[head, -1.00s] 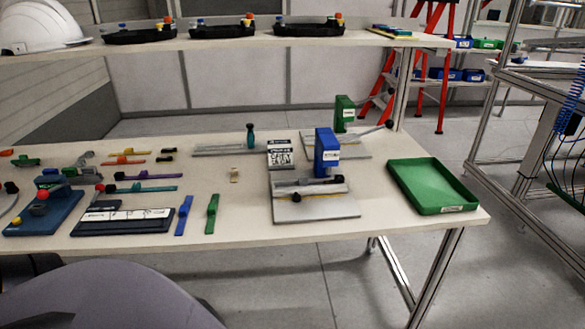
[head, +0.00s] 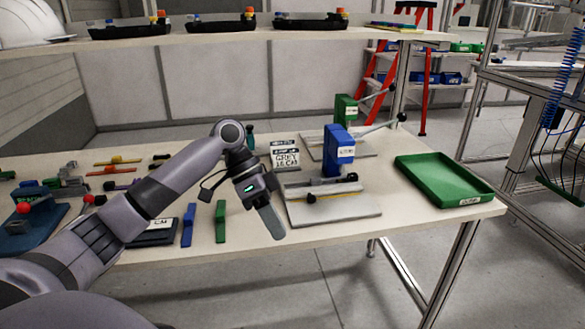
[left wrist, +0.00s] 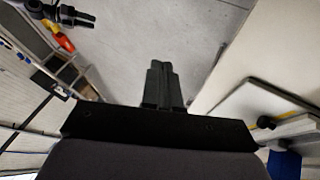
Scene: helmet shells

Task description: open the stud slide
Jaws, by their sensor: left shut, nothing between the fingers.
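A blue press (head: 338,150) stands on a grey base plate (head: 350,215) near the table's front edge. A slide bar (head: 330,188) with black knobs lies across the plate in front of the press; I take it to be the stud slide. Its front black knob (head: 311,198) also shows in the left wrist view (left wrist: 263,122). My left gripper (head: 276,232) is shut and empty, pointing down just left of the plate, apart from the knob. Its closed fingers (left wrist: 163,85) show floor behind them in the left wrist view. My right gripper is out of view.
A green press (head: 345,108) stands behind the blue one, and a green tray (head: 443,180) lies to the right. A label card (head: 285,155) stands behind my gripper. Blue (head: 188,224) and green (head: 221,222) bars lie to the left. A shelf (head: 230,38) runs above.

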